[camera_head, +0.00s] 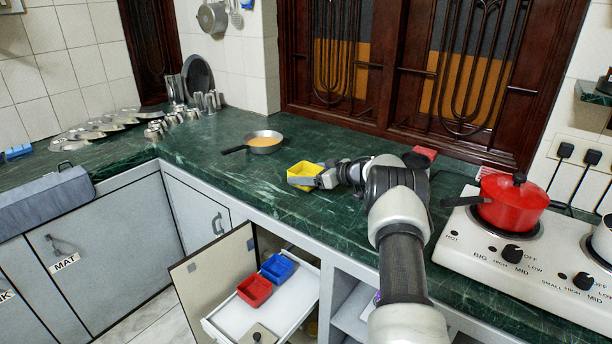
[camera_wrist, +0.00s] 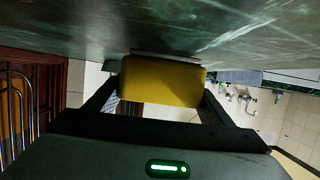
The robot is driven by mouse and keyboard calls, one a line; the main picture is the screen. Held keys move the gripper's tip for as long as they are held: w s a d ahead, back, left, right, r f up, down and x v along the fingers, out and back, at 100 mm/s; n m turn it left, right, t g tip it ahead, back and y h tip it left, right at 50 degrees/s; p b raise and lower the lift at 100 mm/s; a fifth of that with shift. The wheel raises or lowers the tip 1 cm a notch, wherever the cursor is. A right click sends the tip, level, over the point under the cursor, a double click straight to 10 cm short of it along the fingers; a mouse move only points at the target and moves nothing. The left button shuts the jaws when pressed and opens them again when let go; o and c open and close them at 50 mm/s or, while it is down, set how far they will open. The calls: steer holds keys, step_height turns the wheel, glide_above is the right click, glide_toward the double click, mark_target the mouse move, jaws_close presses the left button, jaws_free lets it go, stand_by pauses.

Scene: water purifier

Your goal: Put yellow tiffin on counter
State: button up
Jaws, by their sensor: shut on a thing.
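The yellow tiffin (camera_head: 304,172) is a small open box in the middle of the head view, at the green marble counter (camera_head: 240,172). My gripper (camera_head: 318,177) reaches it from the right and is shut on it. In the wrist view the yellow tiffin (camera_wrist: 162,82) sits between the two fingers of my gripper (camera_wrist: 160,95), with the counter surface (camera_wrist: 230,30) close beside it. I cannot tell whether the tiffin touches the counter or is held just above it.
A frying pan (camera_head: 262,142) stands behind and left of the tiffin. A red pot (camera_head: 511,200) is on the white stove (camera_head: 520,250) at right. Below, an open drawer (camera_head: 283,315) holds a red box (camera_head: 254,290) and a blue box (camera_head: 277,268). Counter left of the tiffin is clear.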

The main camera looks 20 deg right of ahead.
steer(key=shift+f, duration=0.2)
steer(key=o, duration=1.2)
